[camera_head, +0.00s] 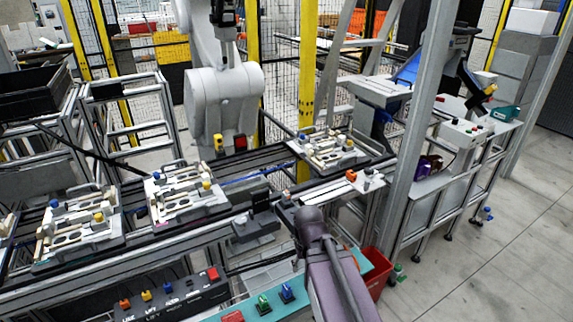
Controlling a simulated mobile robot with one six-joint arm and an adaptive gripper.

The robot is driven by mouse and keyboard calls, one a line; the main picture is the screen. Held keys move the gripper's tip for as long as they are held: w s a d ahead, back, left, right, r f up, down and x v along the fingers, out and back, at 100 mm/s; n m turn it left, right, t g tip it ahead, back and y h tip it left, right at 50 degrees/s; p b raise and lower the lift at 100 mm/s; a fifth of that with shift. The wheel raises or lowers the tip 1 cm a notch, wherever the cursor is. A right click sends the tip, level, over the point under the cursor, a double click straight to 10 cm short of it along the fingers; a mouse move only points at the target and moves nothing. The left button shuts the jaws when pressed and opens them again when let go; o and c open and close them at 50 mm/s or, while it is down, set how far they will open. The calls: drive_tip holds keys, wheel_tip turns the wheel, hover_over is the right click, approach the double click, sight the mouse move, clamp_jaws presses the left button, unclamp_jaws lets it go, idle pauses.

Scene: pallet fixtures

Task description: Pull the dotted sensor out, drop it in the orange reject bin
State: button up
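Three light pallet fixtures stand on the conveyor: one at the left (75,228), one in the middle (186,193) and one at the right (330,150). Each carries cream blocks and small blue and yellow parts. The parts are too small to tell which one is a dotted sensor. A red-orange bin (379,277) stands low, right of my arm, partly hidden by it; its inside is hardly visible. My dark grey-purple arm rises from the bottom centre toward the conveyor. My gripper is hidden beyond the arm's end, so its state does not show.
A large white robot arm (222,100) stands behind the conveyor. A control box with coloured buttons (165,295) and a teal surface with coloured parts (230,312) lie in front. A grey post (420,110) rises at the right. The floor (490,260) is clear at the lower right.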

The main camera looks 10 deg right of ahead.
sight(286, 193)
drive_tip(key=w+r+n+p, duration=0.1)
drive_tip(key=w+r+p, duration=0.4)
drive_tip(key=w, duration=0.4)
drive_tip(key=w+r+n+p, duration=0.1)
drive_tip(key=w+r+p, duration=0.5)
drive_tip(key=w, duration=0.4)
drive_tip(key=w+r+n+p, duration=0.1)
drive_tip(key=w+r+p, duration=0.4)
drive_tip(key=w, duration=0.4)
drive_tip(key=shift+w+r+n, duration=0.3)
drive_tip(key=shift+w+r, duration=0.05)
drive_tip(key=shift+w, duration=0.05)
drive_tip(key=shift+a+f, duration=0.1)
drive_tip(key=shift+f, duration=0.1)
wheel_tip(286, 193, down, 13)
drive_tip(key=b, duration=1.3)
drive_tip(key=shift+f, duration=0.2)
clamp_jaws()
